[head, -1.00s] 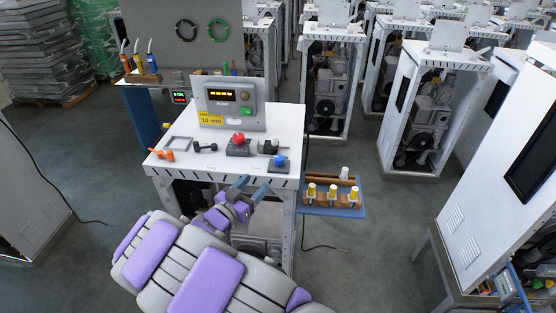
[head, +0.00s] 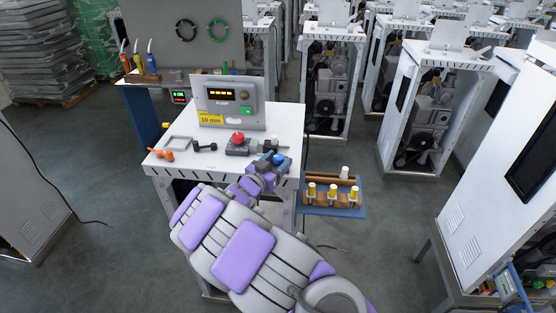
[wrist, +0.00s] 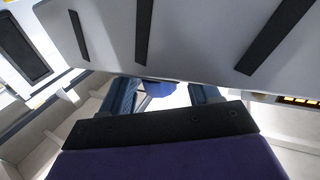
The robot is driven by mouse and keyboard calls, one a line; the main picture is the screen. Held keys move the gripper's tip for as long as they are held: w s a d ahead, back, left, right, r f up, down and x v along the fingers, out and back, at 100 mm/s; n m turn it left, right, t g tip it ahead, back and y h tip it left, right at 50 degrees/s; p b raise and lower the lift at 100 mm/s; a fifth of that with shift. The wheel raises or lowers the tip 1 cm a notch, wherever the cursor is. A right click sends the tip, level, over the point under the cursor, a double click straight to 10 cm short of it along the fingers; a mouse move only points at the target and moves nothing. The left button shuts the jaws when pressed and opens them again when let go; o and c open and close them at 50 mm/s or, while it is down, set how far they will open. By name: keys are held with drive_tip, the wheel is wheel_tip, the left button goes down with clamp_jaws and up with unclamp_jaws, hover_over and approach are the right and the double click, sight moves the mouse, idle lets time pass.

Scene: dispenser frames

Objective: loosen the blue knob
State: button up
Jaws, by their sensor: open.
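The blue knob (head: 279,158) is at the front right corner of the white bench top (head: 215,160) in the head view. My gripper (head: 272,162) is at that corner, open, with its blue-grey fingers close about the knob. In the wrist view, the knob (wrist: 160,88) shows as a small blue patch between the two spread fingers of my gripper (wrist: 162,95). I cannot tell whether either finger touches the knob.
A red knob (head: 238,138) on a dark base stands left of the blue one. An orange handle (head: 160,154) and a dark lever (head: 204,147) lie farther left. A display box (head: 230,103) stands behind. A shelf with white-and-yellow bottles (head: 332,192) sits to the right.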

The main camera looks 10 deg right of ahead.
drive_tip(key=shift+w+d, duration=0.3)
drive_tip(key=shift+c, duration=0.3)
drive_tip(key=shift+r, duration=0.1)
drive_tip(key=c, duration=0.9)
drive_tip(key=shift+o, duration=0.2)
